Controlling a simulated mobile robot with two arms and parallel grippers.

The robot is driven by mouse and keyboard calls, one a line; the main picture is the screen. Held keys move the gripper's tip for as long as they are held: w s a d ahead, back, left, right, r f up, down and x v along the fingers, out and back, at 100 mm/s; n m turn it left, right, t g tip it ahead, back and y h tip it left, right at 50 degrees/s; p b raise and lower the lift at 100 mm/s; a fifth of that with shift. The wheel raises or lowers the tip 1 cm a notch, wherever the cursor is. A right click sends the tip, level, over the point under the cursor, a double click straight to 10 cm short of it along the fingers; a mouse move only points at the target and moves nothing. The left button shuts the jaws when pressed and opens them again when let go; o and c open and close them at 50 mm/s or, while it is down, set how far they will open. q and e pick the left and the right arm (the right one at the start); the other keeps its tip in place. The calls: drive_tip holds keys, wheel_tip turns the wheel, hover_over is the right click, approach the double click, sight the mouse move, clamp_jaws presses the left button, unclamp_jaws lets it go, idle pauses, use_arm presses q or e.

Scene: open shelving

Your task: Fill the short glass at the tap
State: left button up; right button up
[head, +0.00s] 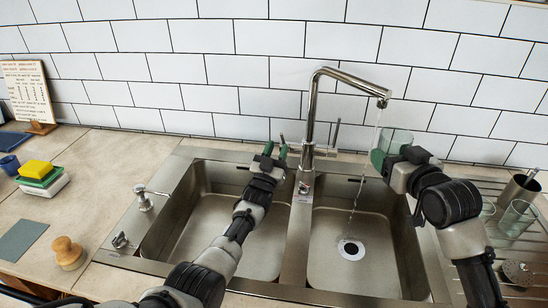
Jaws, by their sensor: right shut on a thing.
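The tap (316,110) stands behind the divider of the double sink, and its spout points right. A thin stream of water (358,190) runs from the spout to the drain of the right basin (385,255). My right gripper (392,157) is shut on a clear short glass (399,138), held above the right basin just right of the stream. The stream passes by the glass's left side; I cannot tell whether any water enters it.
On the right drainboard (490,262) stand a clear glass (517,218), another partly hidden glass and a steel cup (521,190). The left basin (190,235) is empty.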

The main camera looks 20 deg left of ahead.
use_arm(q)
drive_tip(key=shift+v, duration=1.4)
use_arm(e)
drive_tip(key=shift+r, duration=0.1)
drive_tip(key=r+x, duration=0.1)
drive_tip(key=x, duration=0.6)
drive_tip(key=shift+w, duration=0.1)
drive_tip(key=shift+w, duration=0.1)
idle(1.6)
drive_tip(key=v, duration=0.5)
drive_tip(key=f+v, duration=0.1)
drive_tip(key=v, duration=0.1)
drive_tip(key=shift+s+d, duration=0.1)
drive_tip(key=shift+s, duration=0.2)
drive_tip(key=shift+w, duration=0.1)
